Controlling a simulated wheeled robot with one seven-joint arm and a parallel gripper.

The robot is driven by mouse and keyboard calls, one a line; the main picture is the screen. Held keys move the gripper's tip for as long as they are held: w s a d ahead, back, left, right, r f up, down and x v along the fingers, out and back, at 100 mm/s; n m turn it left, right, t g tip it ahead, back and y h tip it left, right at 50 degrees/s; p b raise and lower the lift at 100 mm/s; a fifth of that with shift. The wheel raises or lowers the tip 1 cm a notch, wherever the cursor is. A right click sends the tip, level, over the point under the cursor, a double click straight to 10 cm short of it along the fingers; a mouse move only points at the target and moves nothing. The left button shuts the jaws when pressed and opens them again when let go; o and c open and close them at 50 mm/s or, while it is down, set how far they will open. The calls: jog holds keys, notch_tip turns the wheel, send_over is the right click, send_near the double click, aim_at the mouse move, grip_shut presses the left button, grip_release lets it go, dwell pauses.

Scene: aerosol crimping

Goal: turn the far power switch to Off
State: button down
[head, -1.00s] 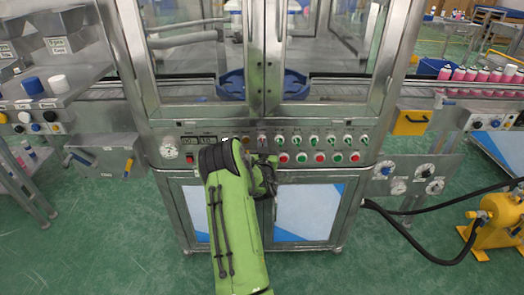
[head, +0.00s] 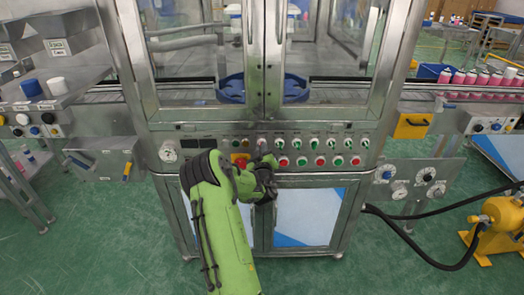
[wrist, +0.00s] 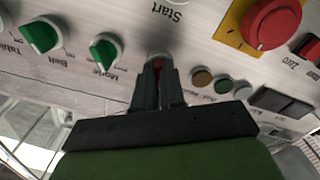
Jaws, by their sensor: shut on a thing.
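My gripper (wrist: 158,82) is shut on a panel switch, which I take for the power switch (wrist: 158,56). In the wrist view its pale rim and a dark red sliver show between the fingertips. The fingers hide most of the knob and its label, so its pointing direction cannot be read. In the head view my gripper (head: 264,160) is at the front control panel (head: 225,131), left of the row of green knobs. The two display windows (head: 198,143) on the panel look dark.
Green Mode (wrist: 104,52) and Belt (wrist: 41,36) knobs sit beside the gripper. A red mushroom button (wrist: 272,20) on a yellow plate and small round lamps (wrist: 202,78) are on the other side. Glass doors (head: 200,55) stand above the panel.

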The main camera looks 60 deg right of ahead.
jog(key=shift+f, duration=0.1)
dwell(0.3)
jog(key=c, duration=1.2)
grip_release()
jog(key=shift+s+a, duration=0.1)
jog(key=b+v, duration=0.3)
jog(key=v, duration=1.2)
jog(key=shift+s+a+b, duration=0.1)
jog(key=shift+a+b, duration=0.2)
jog(key=shift+b, duration=0.1)
